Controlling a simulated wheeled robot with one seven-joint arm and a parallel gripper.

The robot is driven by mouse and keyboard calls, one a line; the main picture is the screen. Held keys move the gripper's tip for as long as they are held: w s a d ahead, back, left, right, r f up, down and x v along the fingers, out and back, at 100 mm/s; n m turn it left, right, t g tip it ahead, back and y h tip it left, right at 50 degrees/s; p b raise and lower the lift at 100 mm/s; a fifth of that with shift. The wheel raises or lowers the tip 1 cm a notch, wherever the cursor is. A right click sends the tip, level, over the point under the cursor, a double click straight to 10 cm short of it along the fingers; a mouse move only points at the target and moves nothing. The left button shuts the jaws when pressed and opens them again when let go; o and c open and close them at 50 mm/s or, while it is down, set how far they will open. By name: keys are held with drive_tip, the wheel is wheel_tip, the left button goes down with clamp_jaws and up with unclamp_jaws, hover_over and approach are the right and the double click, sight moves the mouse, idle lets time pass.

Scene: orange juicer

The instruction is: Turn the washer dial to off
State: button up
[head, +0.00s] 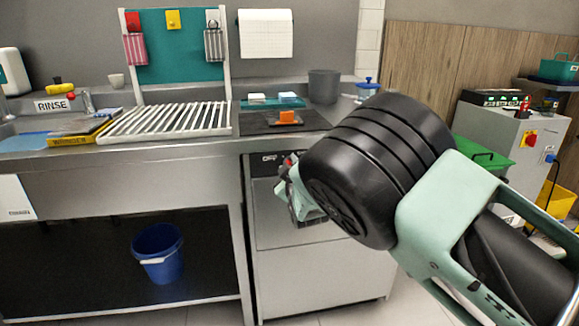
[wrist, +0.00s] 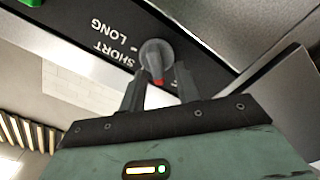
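The washer (head: 310,265) stands under the counter, with a dark control panel (head: 262,167) along its top showing "OFF" at its left end. The dial (wrist: 156,54) is a grey round knob with a red mark, which points toward the bottom of the wrist view. "SHORT" and "LONG" show upside down to its left. My gripper (wrist: 158,80) is at the panel, its two fingers apart on either side of the dial. Narrow gaps seem to show, but contact is hard to tell. In the head view my arm hides the dial and much of the panel.
A steel counter (head: 180,152) runs above the washer, holding a white slatted rack (head: 165,121) and a dark mat with an orange block (head: 287,117). A blue bucket (head: 158,250) stands on the lower shelf at left. A grey cabinet (head: 505,135) stands at right.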

drive_tip(key=shift+s, duration=0.1)
drive_tip(key=v, duration=1.7)
drive_tip(key=shift+p, duration=0.35)
drive_tip(key=shift+s+r, duration=0.1)
